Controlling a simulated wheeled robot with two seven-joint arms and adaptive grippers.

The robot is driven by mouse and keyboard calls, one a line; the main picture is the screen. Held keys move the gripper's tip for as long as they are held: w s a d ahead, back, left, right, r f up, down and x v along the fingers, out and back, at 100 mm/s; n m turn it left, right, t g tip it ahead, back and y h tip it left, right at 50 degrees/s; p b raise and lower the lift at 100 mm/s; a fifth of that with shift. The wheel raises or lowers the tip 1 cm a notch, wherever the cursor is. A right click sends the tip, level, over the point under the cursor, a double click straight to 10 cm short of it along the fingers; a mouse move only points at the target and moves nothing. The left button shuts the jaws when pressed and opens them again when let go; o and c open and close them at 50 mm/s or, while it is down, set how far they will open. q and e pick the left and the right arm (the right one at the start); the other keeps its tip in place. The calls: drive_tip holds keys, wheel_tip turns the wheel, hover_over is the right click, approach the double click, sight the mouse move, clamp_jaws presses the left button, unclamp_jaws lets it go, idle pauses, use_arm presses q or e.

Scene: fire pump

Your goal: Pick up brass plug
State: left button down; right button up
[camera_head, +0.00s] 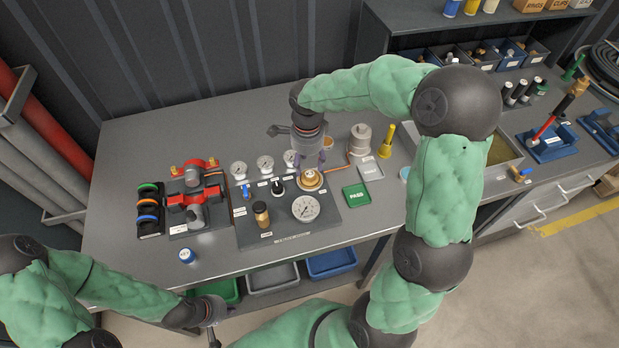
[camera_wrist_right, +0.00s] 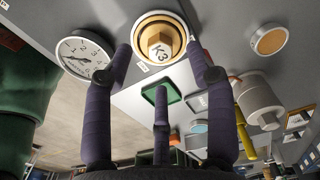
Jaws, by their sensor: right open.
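The brass plug (camera_head: 309,175) sits upright in a round, pale-rimmed seat on a dark board in the middle of the bench. In the right wrist view the plug (camera_wrist_right: 158,46) has a hexagonal top marked K3. My right gripper (camera_head: 309,158) hangs just above the plug with its purple fingers pointing down. In the wrist view the spread fingers (camera_wrist_right: 160,52) lie on both sides of the plug's image, with nothing held. Whether they touch it cannot be told. My left gripper (camera_head: 213,335) is at the bottom edge, in front of the bench, partly cut off.
A large dial gauge (camera_head: 305,208) lies close in front of the plug. A brown bottle (camera_head: 261,214) and small gauges (camera_head: 265,164) share the board. A green PASS tray (camera_head: 355,195) and a grey cylinder (camera_head: 360,140) stand to the right. A red valve assembly (camera_head: 195,195) is left.

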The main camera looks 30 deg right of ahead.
sight(310, 174)
drive_tip(key=f, duration=0.1)
drive_tip(key=f+b, duration=0.1)
drive_tip(key=f, duration=0.3)
drive_tip(key=shift+s+d+f, duration=0.1)
drive_tip(key=shift+s+d, duration=0.1)
drive_tip(key=shift+d, duration=0.05)
clamp_jaws()
